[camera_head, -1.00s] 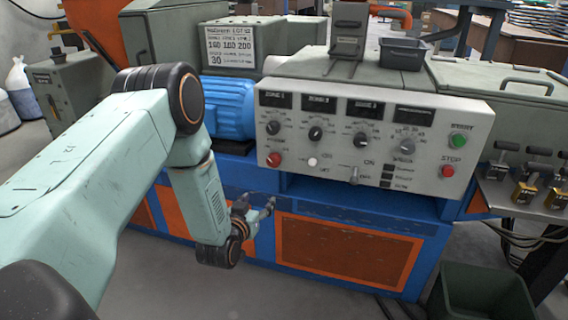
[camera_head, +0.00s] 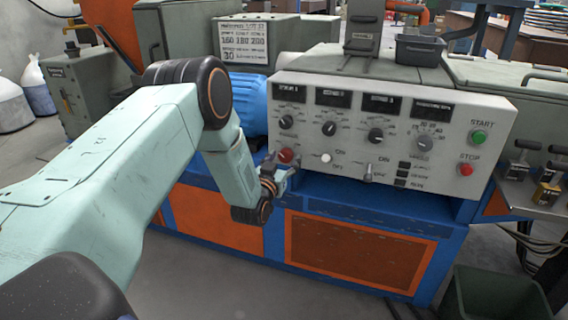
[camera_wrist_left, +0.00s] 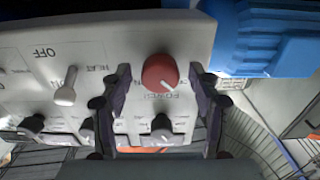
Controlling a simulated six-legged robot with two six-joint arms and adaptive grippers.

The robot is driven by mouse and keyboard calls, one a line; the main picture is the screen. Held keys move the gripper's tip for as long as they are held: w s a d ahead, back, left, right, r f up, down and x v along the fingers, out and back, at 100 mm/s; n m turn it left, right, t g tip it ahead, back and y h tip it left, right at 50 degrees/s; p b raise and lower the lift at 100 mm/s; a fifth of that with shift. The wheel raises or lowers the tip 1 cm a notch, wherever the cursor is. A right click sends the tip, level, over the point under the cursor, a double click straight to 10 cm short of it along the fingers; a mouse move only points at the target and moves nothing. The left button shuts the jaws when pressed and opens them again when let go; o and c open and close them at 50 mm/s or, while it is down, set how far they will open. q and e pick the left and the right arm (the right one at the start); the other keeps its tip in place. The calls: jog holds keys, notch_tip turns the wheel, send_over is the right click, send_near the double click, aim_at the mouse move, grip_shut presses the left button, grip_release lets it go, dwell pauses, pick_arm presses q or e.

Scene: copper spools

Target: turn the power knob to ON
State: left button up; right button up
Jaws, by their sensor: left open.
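The red power knob (camera_head: 286,155) is at the lower left of the white control panel. My left gripper (camera_head: 281,164) is open right in front of it, its fingers reaching up toward the panel. In the left wrist view, where the panel appears turned over, the knob (camera_wrist_left: 158,71) shows between the two open fingertips (camera_wrist_left: 163,78), with visible gaps on both sides. A pale line on the knob points toward the lower right there. The label near it reads POWER. I cannot tell how far the fingertips are from the panel face. My right gripper is not in view.
A white toggle (camera_head: 326,158) and a grey lever switch (camera_head: 369,174) sit right of the knob. Black dials (camera_head: 329,128) are above. The green START (camera_head: 479,137) and red STOP (camera_head: 466,169) buttons are at the panel's right. A blue motor housing (camera_head: 248,103) is behind the arm.

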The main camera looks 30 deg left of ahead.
pick_arm(q)
jog(key=shift+w, duration=0.2)
jog(key=shift+c, duration=0.6)
jog(key=c, duration=1.1)
